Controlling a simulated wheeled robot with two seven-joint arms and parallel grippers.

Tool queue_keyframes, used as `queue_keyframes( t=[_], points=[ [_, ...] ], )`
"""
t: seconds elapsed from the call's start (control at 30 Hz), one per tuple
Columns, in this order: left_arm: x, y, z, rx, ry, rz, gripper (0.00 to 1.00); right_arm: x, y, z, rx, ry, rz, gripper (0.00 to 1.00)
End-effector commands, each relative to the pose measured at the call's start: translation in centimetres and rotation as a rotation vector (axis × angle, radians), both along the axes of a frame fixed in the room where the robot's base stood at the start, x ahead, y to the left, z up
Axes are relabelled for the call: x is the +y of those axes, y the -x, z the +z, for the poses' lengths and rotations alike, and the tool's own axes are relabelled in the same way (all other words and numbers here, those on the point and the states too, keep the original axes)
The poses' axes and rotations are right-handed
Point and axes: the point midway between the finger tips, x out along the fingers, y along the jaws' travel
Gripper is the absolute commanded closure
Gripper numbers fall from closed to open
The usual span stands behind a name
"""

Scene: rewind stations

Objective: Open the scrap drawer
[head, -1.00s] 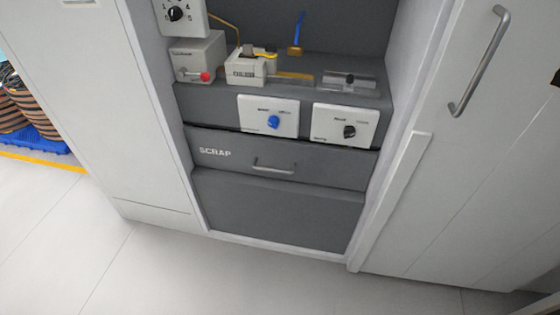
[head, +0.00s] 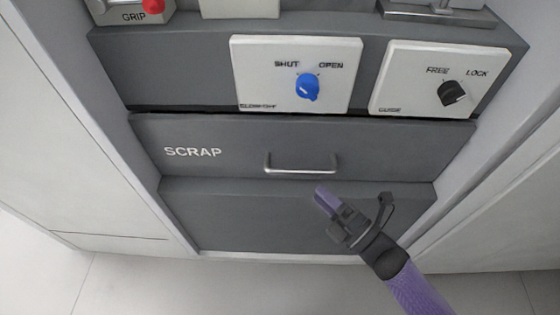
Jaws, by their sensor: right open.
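The scrap drawer (head: 220,170) is a dark grey front with white SCRAP lettering, set under the two control plates in the head view. Its face looks flush with the cabinet, with a dark gap along its top edge. Its metal bar handle (head: 300,170) sits right of the lettering. My right gripper (head: 352,205) comes in from the lower right and is open and empty. It is just below and to the right of the handle, apart from it in the picture. My left gripper is not in view.
Above the drawer are a white plate with a blue SHUT/OPEN knob (head: 307,87) and one with a black FREE/LOCK knob (head: 453,93). A grey panel (head: 240,215) lies below the drawer. White cabinet walls stand on both sides. The floor (head: 130,285) in front is clear at left.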

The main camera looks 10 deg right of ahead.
Motion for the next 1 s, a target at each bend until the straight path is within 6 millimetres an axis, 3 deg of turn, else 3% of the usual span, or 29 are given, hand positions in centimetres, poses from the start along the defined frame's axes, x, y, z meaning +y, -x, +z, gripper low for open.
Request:
queue_keyframes(
  t=[0.3,0.67,0.93,1.0],
  points=[
    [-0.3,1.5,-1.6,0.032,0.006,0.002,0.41,3.4,-6.1,0.8,0.003,-0.004,-0.001,0.45],
    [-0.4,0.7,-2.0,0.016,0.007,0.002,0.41,4.1,-7.2,1.2,0.007,-0.005,-0.004,0.45],
    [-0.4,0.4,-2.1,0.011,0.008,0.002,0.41,4.1,-7.2,1.2,0.007,-0.006,-0.003,0.97],
    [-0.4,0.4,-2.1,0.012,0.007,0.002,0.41,4.1,-7.2,1.2,0.008,-0.005,-0.004,1.00]
  ],
)
